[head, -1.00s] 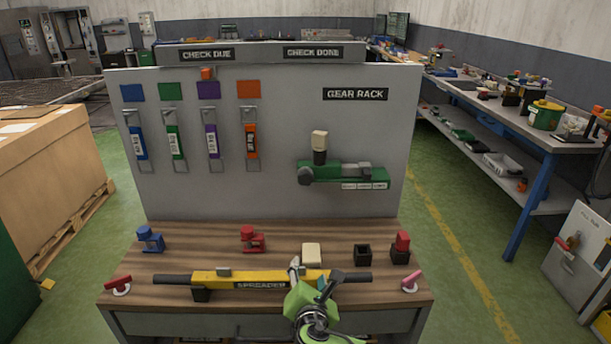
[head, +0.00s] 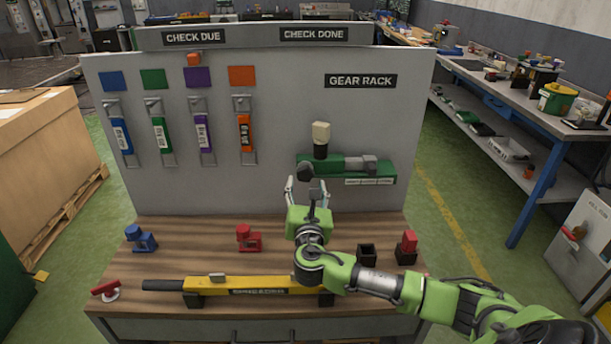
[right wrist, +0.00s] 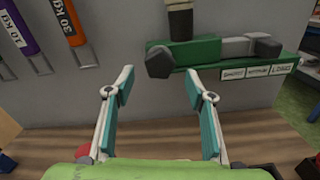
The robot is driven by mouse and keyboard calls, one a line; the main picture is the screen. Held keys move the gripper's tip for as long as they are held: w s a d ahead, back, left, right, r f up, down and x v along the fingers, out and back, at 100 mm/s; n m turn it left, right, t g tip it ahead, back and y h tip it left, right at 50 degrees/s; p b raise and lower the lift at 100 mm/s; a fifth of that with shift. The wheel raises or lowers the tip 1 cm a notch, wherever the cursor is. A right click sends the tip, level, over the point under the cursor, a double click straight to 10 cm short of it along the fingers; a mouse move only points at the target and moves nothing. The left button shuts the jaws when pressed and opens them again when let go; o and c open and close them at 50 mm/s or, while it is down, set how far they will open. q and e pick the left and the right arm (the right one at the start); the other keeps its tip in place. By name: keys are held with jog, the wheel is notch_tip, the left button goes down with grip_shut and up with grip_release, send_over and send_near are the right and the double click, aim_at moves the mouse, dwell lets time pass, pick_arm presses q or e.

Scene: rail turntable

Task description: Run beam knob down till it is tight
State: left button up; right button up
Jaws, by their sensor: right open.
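A green fixture (head: 338,168) is mounted on the grey panel under the GEAR RACK sign. It carries a dark faceted knob (head: 305,172) at its left end and a cream-topped dark post (head: 320,138). In the right wrist view the knob (right wrist: 160,62) shows just beyond my fingertips. A yellow SPREADER beam (head: 237,284) with dark ends lies across the bench, partly hidden by my arm. I cannot tell which knob is the beam knob. My right gripper (head: 307,184) is open and empty, in front of and below the fixture's knob. My left gripper is not in view.
On the wooden bench (head: 190,235) stand a blue clamp (head: 141,238), a red clamp (head: 248,237), a red-handled lever (head: 106,290) and dark sockets (head: 367,254). Weight tags (head: 245,133) hang on the panel's left. A large crate (head: 40,150) stands left.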

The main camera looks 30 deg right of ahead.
aim_at(305, 176)
jog(key=x, duration=0.3)
jog(key=shift+w+d+r, duration=0.1)
jog(key=shift+w, duration=0.2)
jog(key=shift+w+d, duration=0.1)
jog(key=shift+w, duration=0.1)
jog(key=shift+w+d, duration=0.2)
jog(key=shift+w, duration=0.05)
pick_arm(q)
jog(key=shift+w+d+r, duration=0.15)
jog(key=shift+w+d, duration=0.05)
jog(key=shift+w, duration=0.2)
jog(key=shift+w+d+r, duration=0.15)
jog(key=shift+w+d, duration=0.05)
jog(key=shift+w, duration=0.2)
pick_arm(e)
jog(key=c, duration=1)
